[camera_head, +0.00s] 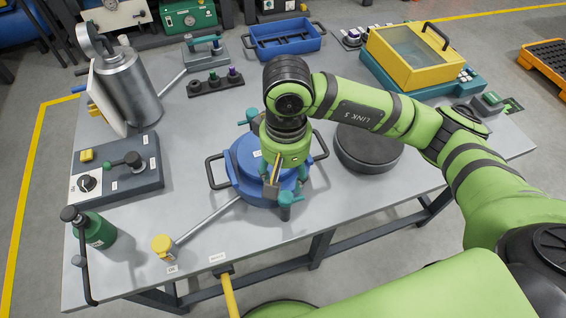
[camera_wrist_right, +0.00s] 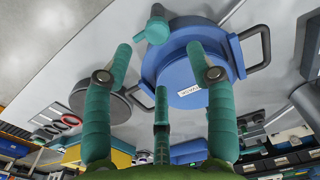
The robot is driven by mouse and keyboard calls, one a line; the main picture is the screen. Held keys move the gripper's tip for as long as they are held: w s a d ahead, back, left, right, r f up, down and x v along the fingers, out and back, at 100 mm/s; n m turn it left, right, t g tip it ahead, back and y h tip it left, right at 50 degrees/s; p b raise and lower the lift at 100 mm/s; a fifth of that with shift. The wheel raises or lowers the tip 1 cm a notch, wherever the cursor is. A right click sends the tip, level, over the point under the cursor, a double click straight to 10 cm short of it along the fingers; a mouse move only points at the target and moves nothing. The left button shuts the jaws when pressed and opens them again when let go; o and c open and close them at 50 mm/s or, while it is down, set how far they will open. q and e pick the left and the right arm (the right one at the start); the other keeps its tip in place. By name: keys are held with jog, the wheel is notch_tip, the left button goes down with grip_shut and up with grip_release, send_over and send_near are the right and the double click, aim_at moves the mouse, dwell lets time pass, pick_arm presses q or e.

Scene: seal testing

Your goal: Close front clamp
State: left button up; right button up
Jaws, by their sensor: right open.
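The blue round vessel (camera_head: 240,184) with black side handles stands near the front middle of the table. The front clamp (camera_head: 287,206) is teal and sits at the vessel's near rim. It also seems to show in the right wrist view (camera_wrist_right: 157,27), knob toward the top, beside the blue lid (camera_wrist_right: 178,68). My right gripper (camera_head: 291,177) hangs over the front part of the vessel and hides part of its lid. Its teal fingers are spread and empty in the right wrist view (camera_wrist_right: 159,52). Whether any finger touches the clamp cannot be told. My left gripper is not in view.
A dark round disc (camera_head: 369,148) lies right of the vessel. A grey control box (camera_head: 132,172) and a green bottle (camera_head: 96,229) stand at left. A rod with a yellow knob (camera_head: 163,246) lies at front left. A blue tray (camera_head: 285,41) is behind.

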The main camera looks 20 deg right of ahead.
aim_at(286, 196)
jog(key=shift+d, duration=0.2)
jog(key=shift+s+f+b, duration=0.1)
jog(key=shift+f+b, duration=0.25)
jog(key=shift+f, duration=0.45)
notch_tip(286, 196, down, 4)
jog(key=shift+r+b, duration=0.1)
jog(key=shift+b, duration=0.6)
notch_tip(286, 196, down, 4)
jog(key=b, duration=0.5)
jog(key=shift+r, duration=0.2)
jog(key=m+b, duration=0.2)
jog(key=m, duration=0.5)
jog(key=shift+b, duration=0.3)
jog(key=shift+r+m, duration=0.1)
jog(key=shift+m, duration=0.4)
